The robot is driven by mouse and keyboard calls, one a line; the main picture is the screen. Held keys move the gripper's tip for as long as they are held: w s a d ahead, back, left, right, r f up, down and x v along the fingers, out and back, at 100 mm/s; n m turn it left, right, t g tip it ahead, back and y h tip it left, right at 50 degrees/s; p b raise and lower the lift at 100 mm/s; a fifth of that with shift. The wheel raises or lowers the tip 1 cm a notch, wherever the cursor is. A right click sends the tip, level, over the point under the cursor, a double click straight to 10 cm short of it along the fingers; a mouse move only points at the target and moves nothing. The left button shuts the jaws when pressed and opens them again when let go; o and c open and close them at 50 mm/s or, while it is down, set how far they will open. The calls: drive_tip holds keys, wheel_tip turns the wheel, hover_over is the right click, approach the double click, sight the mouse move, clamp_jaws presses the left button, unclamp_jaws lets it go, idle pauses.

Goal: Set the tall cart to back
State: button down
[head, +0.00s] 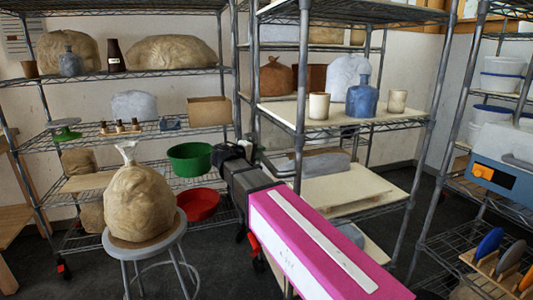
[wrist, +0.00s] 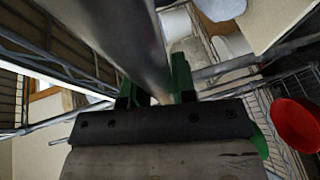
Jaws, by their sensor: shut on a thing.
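The tall cart, a grey wire-shelf rack (head: 345,112), stands in the middle of the head view, its top cut off by the frame. Its shelves carry boards, cups and a blue jug. In the wrist view a thick grey metal post (wrist: 118,42) runs down between the green fingers of my gripper (wrist: 157,90). My gripper is shut on this post, which seems to be a left upright of the cart. In the head view my gripper (head: 246,150) is small and partly hidden by my arm. My pink arm link covers the cart's lower left.
A left rack (head: 140,72) holds sacks, a green bowl (head: 190,159) and a red bowl (head: 198,205). A stool (head: 145,243) with a tied sack (head: 140,200) stands before it. A right rack (head: 447,150) holds tubs and a blue box (head: 500,178). Dark floor shows between the middle and right racks.

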drive_tip(key=shift+a+r, duration=0.15)
drive_tip(key=shift+a, duration=0.4)
drive_tip(key=shift+s, duration=0.1)
drive_tip(key=c, duration=0.9)
unclamp_jaws()
drive_tip(key=shift+s, duration=0.1)
drive_tip(key=shift+c, duration=0.2)
drive_tip(key=v, duration=1.1)
